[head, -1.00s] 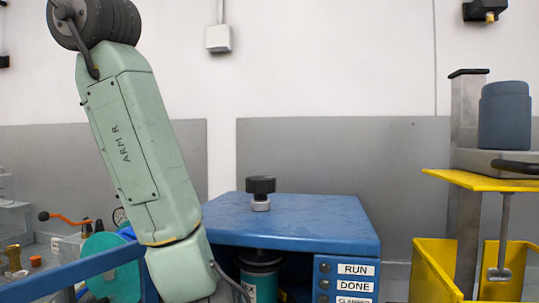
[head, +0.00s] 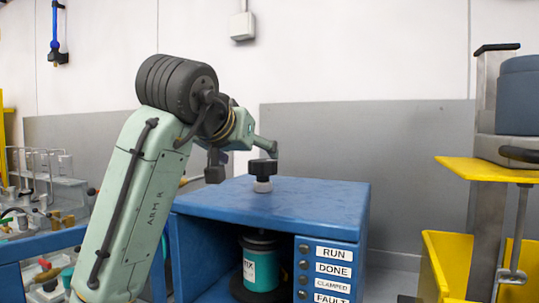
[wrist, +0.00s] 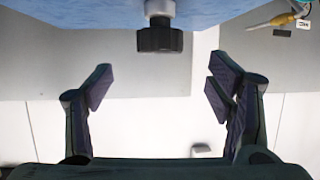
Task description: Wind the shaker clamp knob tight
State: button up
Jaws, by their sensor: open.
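The black clamp knob (head: 263,168) stands upright on a short pale collar on top of the blue shaker cabinet (head: 315,200). In the wrist view the black knob (wrist: 160,38) hangs upside down at top centre, beyond the fingertips and roughly midway between them. My gripper (wrist: 160,90) is open with nothing between its fingers. In the head view my gripper (head: 240,165) is at the left of the knob, partly hidden behind my arm; I cannot tell if a finger touches the knob. A teal can (head: 261,264) stands inside the cabinet under the knob.
Labelled indicators RUN, DONE, CLAMPED and FAULT (head: 333,276) are on the cabinet front. A yellow-and-grey stand (head: 485,200) with a dark blue container (head: 520,95) is at right. Vials and fittings (head: 40,200) crowd the left. The cabinet top around the knob looks clear.

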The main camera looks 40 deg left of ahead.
aim_at(252, 161)
jog(key=p+x, duration=0.3)
jog(key=x, duration=0.7)
jog(key=shift+w+a, duration=0.1)
jog(key=shift+w, duration=0.15)
jog(key=shift+c, duration=0.6)
jog(key=c, duration=1.1)
jog(key=shift+o, duration=0.2)
jog(key=shift+m+t+h, duration=0.3)
jog(key=shift+h, duration=0.2)
jog(key=m+h, duration=0.2)
jog(key=h, duration=0.1)
jog(key=shift+m+t, duration=0.3)
jog(key=shift+m+h, duration=2.1)
jog(key=shift+h, duration=0.3)
jog(key=shift+g, duration=0.4)
